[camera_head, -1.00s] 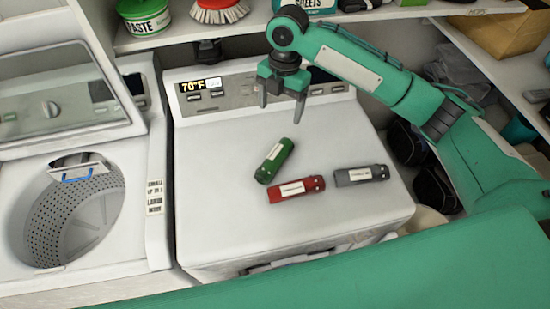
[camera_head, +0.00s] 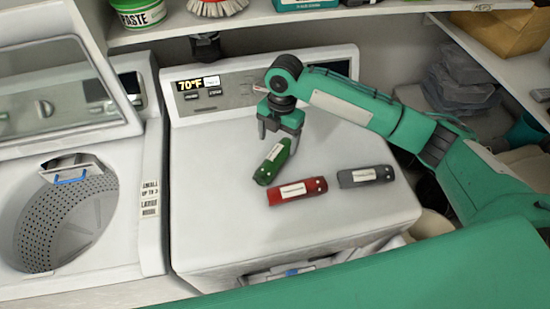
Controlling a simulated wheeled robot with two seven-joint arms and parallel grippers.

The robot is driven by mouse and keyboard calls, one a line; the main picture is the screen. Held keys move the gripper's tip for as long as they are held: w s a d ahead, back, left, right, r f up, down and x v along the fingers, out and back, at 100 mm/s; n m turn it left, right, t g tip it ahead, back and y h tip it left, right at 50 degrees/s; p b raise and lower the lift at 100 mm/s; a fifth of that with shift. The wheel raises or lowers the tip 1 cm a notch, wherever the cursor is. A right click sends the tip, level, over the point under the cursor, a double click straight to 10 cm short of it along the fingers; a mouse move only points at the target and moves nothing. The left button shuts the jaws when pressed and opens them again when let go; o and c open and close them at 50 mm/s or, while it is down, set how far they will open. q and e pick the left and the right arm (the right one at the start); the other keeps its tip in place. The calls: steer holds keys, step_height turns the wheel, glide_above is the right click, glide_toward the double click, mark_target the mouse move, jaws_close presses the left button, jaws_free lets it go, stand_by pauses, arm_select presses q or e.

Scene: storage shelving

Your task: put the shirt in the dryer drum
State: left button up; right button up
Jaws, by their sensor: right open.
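No shirt shows in the head view. The white dryer (camera_head: 215,215) stands in the middle, seen from above, with its control panel at the back. Its front is mostly hidden behind a green part of mine, so I cannot see the drum. My right gripper (camera_head: 279,142) is open and empty, pointing down over the dryer top. My left gripper is not in view.
An open top-loading washer (camera_head: 125,225) with a perforated drum (camera_head: 65,222) stands at the left. A shelf (camera_head: 350,14) with supplies runs above. The dryer top's left and front are clear.

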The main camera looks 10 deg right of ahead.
mark_target(276, 156)
steer(key=shift+s+a+f, duration=0.1)
steer(key=shift+f, duration=0.6)
steer(key=shift+s+a+f+p, duration=0.15)
steer(key=shift+f+p, duration=0.45)
steer(key=shift+p, duration=0.1)
steer(key=f, duration=0.1)
steer(key=f+p, duration=0.1)
steer(key=f, duration=0.1)
steer(key=shift+s+a+f+p, duration=0.15)
steer(key=shift+s+p, duration=0.05)
steer(key=shift+p, duration=0.1)
steer(key=shift+f, duration=0.45)
steer(key=c, duration=1.2)
